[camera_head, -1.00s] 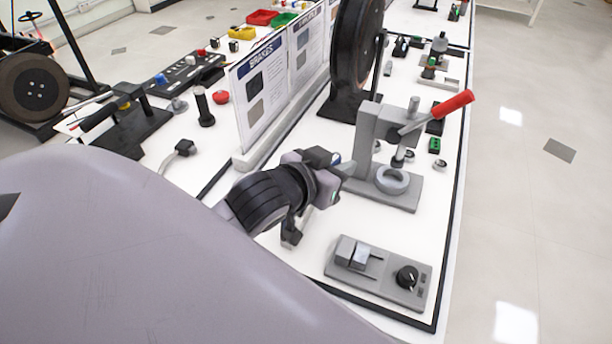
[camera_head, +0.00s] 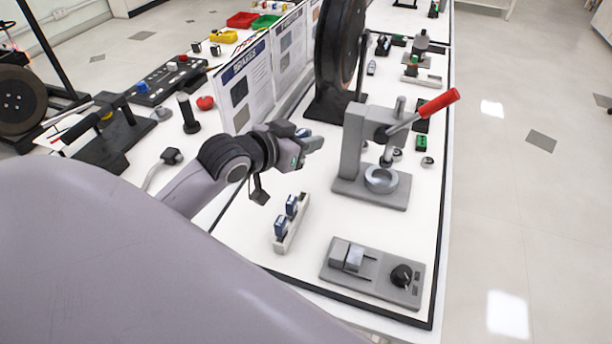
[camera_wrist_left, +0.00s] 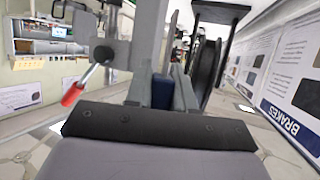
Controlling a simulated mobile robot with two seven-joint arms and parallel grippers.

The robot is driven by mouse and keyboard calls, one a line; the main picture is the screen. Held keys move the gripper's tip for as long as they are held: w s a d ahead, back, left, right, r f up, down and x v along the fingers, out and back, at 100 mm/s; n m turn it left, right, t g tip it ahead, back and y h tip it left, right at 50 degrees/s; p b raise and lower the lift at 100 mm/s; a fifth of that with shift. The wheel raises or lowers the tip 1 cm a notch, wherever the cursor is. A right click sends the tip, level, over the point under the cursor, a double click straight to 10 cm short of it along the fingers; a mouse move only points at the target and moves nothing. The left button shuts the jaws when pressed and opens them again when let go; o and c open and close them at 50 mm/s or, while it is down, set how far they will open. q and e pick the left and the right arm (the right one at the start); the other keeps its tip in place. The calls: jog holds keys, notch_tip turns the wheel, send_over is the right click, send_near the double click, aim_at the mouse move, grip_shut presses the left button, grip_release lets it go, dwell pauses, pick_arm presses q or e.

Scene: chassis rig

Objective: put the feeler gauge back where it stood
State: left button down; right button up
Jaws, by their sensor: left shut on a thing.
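My left gripper (camera_head: 312,143) is shut on a small dark blue piece, which I take for the feeler gauge (camera_wrist_left: 162,92). In the left wrist view the blue piece sits between the two grey fingers; the gripper (camera_wrist_left: 163,84) hides much of it. In the head view the gripper is above the white table, just left of the grey arbor press. A narrow light rack (camera_head: 293,236) stands on the table below and nearer than the gripper. It holds two similar dark blue pieces (camera_head: 291,205), with bare rack between them. My right gripper is not in view.
The grey press (camera_head: 353,147) with its red lever handle (camera_head: 438,103) stands close to the right of the gripper. The brakes board (camera_head: 243,88) and a large black wheel (camera_head: 340,45) stand behind. A grey knob fixture (camera_head: 373,272) is at the front right.

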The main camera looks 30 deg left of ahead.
pick_arm(q)
notch_tip(320, 180, down, 9)
jog(key=shift+f+b, duration=0.1)
jog(key=shift+b, duration=0.35)
jog(key=shift+f, duration=0.35)
jog(key=shift+f, duration=0.25)
jog(key=c, duration=1)
grip_release()
jog(key=shift+f, duration=0.1)
jog(key=shift+s, duration=0.1)
jog(key=shift+s+r, duration=0.15)
jog(key=shift+r, duration=0.5)
jog(key=v, duration=1.1)
jog(key=shift+s+a+r, duration=0.15)
jog(key=shift+s+r, duration=0.05)
jog(key=shift+r, duration=0.05)
jog(key=shift+s, duration=0.1)
